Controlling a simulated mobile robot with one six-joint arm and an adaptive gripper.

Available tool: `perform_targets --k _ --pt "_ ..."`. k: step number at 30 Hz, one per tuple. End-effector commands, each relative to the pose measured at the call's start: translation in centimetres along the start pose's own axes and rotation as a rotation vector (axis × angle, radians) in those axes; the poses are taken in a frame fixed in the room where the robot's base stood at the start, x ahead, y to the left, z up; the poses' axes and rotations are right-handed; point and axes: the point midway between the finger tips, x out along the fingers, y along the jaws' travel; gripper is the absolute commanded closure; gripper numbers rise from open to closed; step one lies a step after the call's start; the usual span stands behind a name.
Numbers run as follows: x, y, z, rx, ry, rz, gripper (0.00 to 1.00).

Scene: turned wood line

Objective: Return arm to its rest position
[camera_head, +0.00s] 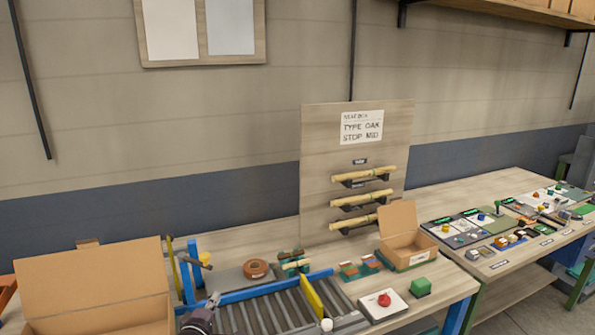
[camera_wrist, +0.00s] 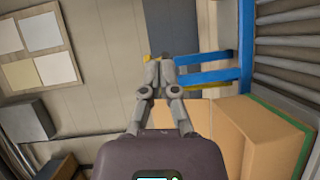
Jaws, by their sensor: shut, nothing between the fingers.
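My gripper (camera_wrist: 160,60) shows in the wrist view with its two grey fingers together at the tips, and nothing is between them. In the head view part of my gripper or wrist shows at the bottom, beside the left end of the roller conveyor (camera_head: 262,312). In the wrist view the large cardboard box (camera_wrist: 262,135) lies below and to the right of the fingers. The blue frame (camera_wrist: 210,76) appears just beyond the fingertips; I cannot tell whether they touch it.
A large open cardboard box (camera_head: 95,285) stands at the left. A wooden board (camera_head: 318,160) holds several turned rods on pegs. A second table (camera_head: 520,255) carries many small parts.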

Motion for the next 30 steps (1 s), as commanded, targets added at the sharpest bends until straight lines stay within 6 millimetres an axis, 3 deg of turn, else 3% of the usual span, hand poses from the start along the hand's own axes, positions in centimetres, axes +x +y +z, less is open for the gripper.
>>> perform_targets --k 6,15,30 --pt "3.7 -1.9 6.5 0.105 -0.171 -0.130 1.00" --pt "6.8 -5.1 15.4 0.270 -0.407 -0.321 1.00" --pt "7.5 -10.2 27.8 0.575 -0.757 -0.636 1.00"
